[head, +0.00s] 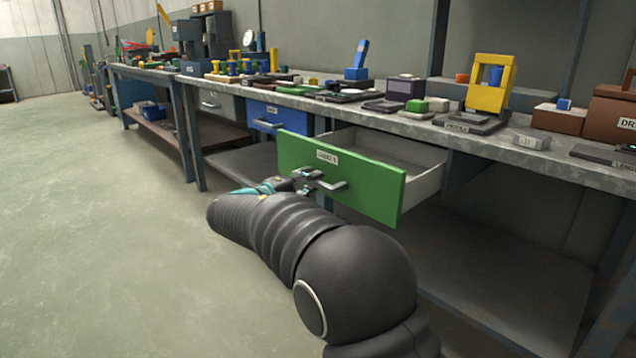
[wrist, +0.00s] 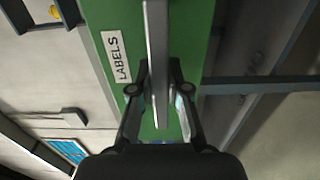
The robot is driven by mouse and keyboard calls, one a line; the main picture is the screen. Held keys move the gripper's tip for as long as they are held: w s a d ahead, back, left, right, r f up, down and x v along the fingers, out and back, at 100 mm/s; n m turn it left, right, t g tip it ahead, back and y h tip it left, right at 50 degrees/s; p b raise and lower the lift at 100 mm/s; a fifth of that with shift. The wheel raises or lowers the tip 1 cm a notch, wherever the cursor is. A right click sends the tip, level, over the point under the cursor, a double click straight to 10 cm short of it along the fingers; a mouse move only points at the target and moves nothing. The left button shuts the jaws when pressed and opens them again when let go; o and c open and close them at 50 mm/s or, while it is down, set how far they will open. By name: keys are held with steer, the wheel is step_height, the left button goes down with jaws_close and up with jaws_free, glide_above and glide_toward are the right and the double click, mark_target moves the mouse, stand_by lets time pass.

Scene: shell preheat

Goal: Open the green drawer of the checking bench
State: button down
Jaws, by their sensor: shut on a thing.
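The green drawer (head: 374,186) of the checking bench (head: 420,131) stands pulled well out, with its pale inside and right side wall showing. Its front bears a white label that reads LABELS in the wrist view (wrist: 117,57). My gripper (head: 308,180) is at the left part of the bar handle (head: 335,185) on the drawer front. In the wrist view my gripper (wrist: 159,97) has a finger on each side of the metal handle (wrist: 157,50) and is shut on it. The fingertips' contact is partly hidden by the handle.
A blue drawer (head: 280,118) and a grey drawer (head: 222,105) to the left are shut. The bench top holds a yellow fixture (head: 490,83), a brown box (head: 610,115) and several small parts. A lower shelf (head: 470,260) lies under the drawer. The floor (head: 100,230) at left is clear.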

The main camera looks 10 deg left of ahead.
steer(key=c, duration=1.1)
jaws_free()
steer(key=shift+s+a, duration=0.1)
steer(key=v, duration=1.1)
steer(key=shift+s+a, duration=0.25)
steer(key=shift+s, duration=0.05)
